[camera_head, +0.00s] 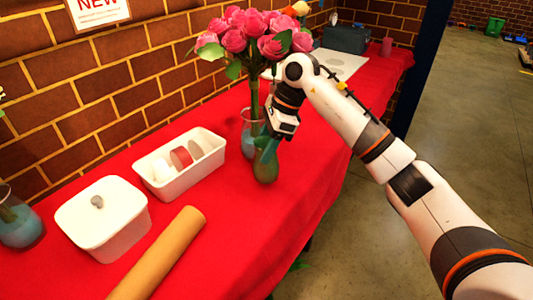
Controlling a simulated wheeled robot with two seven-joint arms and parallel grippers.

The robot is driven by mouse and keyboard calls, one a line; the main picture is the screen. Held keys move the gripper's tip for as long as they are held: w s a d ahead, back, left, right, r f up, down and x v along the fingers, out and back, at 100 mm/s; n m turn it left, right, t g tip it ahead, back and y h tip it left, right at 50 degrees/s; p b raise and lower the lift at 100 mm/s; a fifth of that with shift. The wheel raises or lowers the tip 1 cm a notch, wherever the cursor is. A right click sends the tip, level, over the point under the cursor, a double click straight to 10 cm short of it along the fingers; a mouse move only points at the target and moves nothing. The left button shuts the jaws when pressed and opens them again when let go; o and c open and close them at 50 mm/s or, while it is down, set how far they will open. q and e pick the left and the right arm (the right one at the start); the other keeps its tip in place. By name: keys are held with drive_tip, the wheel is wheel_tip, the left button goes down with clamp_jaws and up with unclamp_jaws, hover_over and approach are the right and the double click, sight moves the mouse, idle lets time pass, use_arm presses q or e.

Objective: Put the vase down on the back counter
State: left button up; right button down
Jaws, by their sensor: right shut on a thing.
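My right gripper (270,135) reaches in from the right and is shut on the neck of a green glass vase (265,167). The vase is close to upright over the red-covered counter (240,230); I cannot tell whether its base touches the cloth. Its rim is partly hidden by the gripper. Just behind it stands a clear glass vase (248,140) with bluish water and a bunch of pink roses (255,35). My left gripper is not in view.
A white open bin (180,185) with rolls inside, a lidded white container (105,225), and a brown paper roll (160,255) lie to the left. Another vase (20,228) is at the left edge. A white board (345,62) and dark box (346,38) are farther back.

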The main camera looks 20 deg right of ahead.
wheel_tip(320, 180, down, 2)
drive_tip(key=shift+f, duration=0.5)
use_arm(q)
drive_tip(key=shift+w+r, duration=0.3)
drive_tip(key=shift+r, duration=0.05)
use_arm(e)
drive_tip(key=shift+f, duration=0.1)
drive_tip(key=c, duration=0.6)
unclamp_jaws()
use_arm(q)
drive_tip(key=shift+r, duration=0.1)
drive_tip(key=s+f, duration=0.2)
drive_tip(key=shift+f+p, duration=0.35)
use_arm(e)
drive_tip(key=v, duration=1.2)
